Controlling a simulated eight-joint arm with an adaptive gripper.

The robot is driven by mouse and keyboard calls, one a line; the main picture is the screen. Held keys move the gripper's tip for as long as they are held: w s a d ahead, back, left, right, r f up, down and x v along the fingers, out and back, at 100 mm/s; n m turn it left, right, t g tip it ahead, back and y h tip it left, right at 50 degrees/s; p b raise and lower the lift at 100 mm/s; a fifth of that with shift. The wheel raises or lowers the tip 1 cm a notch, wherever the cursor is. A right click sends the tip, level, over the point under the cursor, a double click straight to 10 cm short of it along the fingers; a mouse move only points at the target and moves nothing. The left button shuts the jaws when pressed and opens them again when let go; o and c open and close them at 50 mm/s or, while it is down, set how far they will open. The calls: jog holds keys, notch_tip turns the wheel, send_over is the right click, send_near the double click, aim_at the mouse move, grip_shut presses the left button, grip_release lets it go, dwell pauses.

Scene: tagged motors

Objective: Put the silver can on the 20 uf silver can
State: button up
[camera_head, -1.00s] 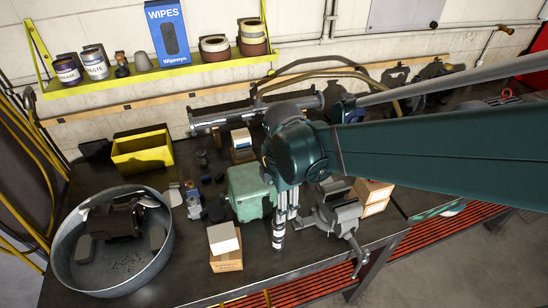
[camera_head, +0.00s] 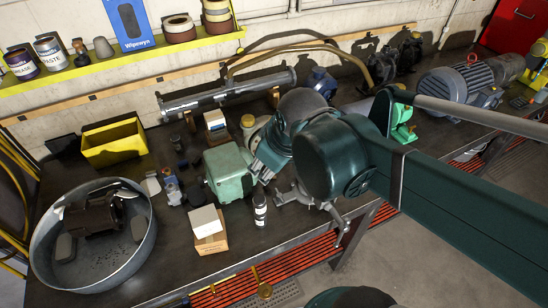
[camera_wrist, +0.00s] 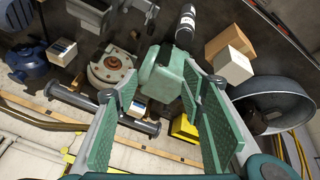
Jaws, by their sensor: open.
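A slim upright silver-and-black can shape (camera_head: 260,208) stands on the bench, right of the mint-green box. It also shows at the top of the wrist view (camera_wrist: 187,24). It has light and dark bands; I cannot tell whether it is one can or two stacked, and no 20 uf marking is readable. My gripper (camera_wrist: 152,85) is open and empty, its two green pads wide apart. The can shape is beyond the fingers and apart from them.
The mint-green box (camera_head: 229,172) stands close left of the can shape, a white box on a cardboard box (camera_head: 210,243) in front. A round metal tub (camera_head: 142,250) and yellow bin (camera_head: 125,158) are at left. A vise, partly hidden by my arm, stands at right.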

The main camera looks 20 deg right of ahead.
jog(key=r+m, duration=0.1)
jog(key=r+m+t, duration=0.1)
jog(key=m, duration=0.1)
jog(key=s+d+m+t, duration=0.1)
jog(key=m, duration=0.1)
jog(key=shift+r, duration=0.4)
notch_tip(320, 180, down, 11)
jog(key=b, duration=1.1)
dwell(0.8)
